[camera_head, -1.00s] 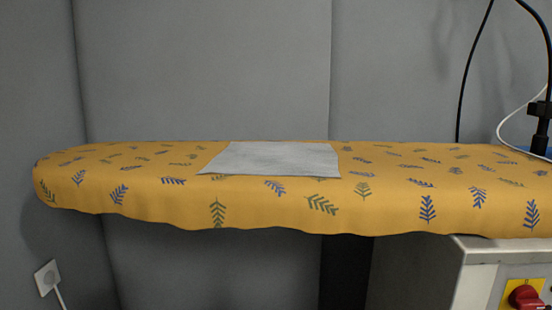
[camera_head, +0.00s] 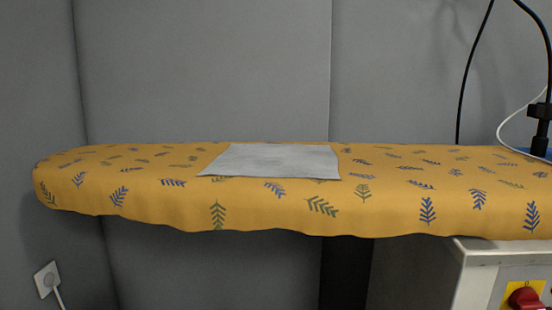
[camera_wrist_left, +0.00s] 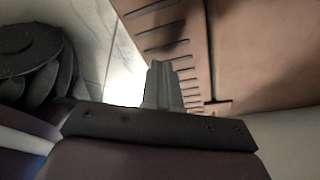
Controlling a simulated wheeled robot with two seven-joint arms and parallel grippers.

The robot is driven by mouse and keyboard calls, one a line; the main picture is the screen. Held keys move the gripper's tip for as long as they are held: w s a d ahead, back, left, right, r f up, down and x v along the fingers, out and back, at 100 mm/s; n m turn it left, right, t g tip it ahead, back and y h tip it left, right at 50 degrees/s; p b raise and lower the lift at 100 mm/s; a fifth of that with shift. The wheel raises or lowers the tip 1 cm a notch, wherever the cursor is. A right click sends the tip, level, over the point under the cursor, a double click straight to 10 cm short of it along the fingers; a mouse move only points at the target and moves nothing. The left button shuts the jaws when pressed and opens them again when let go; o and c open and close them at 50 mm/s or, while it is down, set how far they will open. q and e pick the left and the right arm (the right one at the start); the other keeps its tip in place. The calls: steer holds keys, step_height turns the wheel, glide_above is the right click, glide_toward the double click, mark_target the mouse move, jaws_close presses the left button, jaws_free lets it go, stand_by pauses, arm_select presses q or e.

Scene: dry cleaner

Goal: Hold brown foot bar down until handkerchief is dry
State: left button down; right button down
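The handkerchief (camera_head: 270,160) is a pale grey, flat cloth on the yellow, leaf-patterned ironing board (camera_head: 130,205) in the head view. I cannot tell by sight whether it is damp or dry. In the left wrist view my left gripper (camera_wrist_left: 163,82) has its grey fingers together, with nothing visible between them. A brown surface with dark slots (camera_wrist_left: 270,55) lies beyond the fingertips. I cannot tell whether this is the foot bar or whether the fingers touch it. My right gripper is in neither view.
A pale machine cabinet (camera_head: 475,247) with a red knob (camera_head: 525,298) stands under the board's right end. Black cables hang at the upper right. A wall socket (camera_head: 48,280) with a cord is at the lower left. Pale marbled floor (camera_wrist_left: 122,70) shows in the wrist view.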

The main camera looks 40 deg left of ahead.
arm_select(q)
steer(key=shift+f, duration=0.1)
steer(key=shift+a+b+x, duration=0.15)
steer(key=shift+b+x, duration=0.45)
steer(key=shift+x, duration=0.1)
steer(key=shift+a+b+x, duration=0.2)
steer(key=shift+b+x, duration=0.35)
steer(key=shift+x, duration=0.1)
stand_by(2.5)
steer(key=p+v, duration=0.2)
steer(key=d+p+v, duration=0.1)
steer(key=p+v, duration=0.2)
steer(key=d+p+v, duration=0.1)
steer(key=p+v, duration=0.1)
steer(key=v, duration=0.1)
steer(key=shift+r+p, duration=0.25)
steer(key=shift+p, duration=0.15)
steer(key=shift+f, duration=0.15)
